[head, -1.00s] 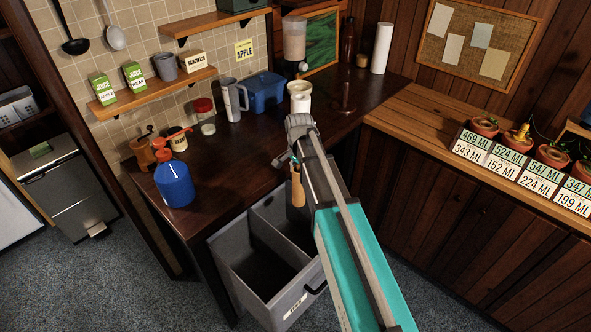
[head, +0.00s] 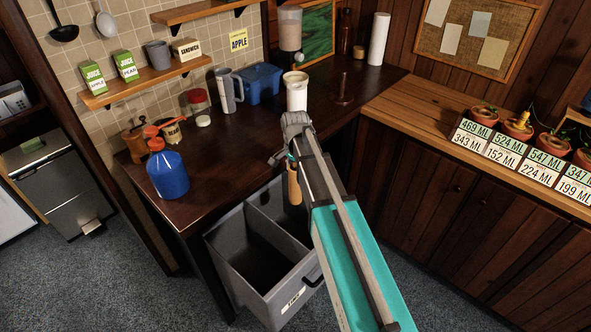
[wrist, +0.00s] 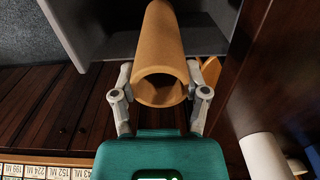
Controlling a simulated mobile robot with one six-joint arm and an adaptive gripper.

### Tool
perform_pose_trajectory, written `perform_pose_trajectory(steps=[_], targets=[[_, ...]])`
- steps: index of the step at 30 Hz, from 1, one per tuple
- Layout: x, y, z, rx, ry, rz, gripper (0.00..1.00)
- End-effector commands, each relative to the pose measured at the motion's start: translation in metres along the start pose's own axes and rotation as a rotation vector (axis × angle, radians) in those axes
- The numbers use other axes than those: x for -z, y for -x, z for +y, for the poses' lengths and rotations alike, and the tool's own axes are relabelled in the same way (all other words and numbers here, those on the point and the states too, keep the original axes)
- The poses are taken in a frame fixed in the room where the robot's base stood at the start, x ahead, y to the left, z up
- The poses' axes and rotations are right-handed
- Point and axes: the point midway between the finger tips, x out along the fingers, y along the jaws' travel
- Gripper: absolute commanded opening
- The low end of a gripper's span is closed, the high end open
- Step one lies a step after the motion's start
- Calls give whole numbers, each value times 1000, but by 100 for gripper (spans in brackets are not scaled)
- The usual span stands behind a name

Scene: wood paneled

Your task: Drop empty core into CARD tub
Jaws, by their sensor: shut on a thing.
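The empty core is a tan, hollow cardboard tube (wrist: 163,50); it also shows in the head view (head: 294,186), hanging below my gripper. My gripper (head: 292,160) is shut on it, with a finger on each side in the wrist view (wrist: 162,78). A grey pulled-out bin (head: 287,284) with two compartments stands below the counter. The small front label (head: 293,299) is too small to read surely. A tan piece (wrist: 209,70) shows beside the right finger in the wrist view.
The dark counter (head: 235,150) runs behind and above the bin. A blue pump bottle (head: 168,175) stands near its front edge, and a white canister (head: 296,92) stands behind my gripper. Potted plants with number cards (head: 490,141) line the right counter.

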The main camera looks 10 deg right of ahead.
Motion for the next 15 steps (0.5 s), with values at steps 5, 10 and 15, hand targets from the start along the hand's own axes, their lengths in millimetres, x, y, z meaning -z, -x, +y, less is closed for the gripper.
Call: perform_pose_trajectory(steps=[5, 10, 15], targets=[[0, -20, 0, 0, 0, 0, 14], [0, -34, 0, 0, 0, 0, 14], [0, -48, 0, 0, 0, 0, 14]])
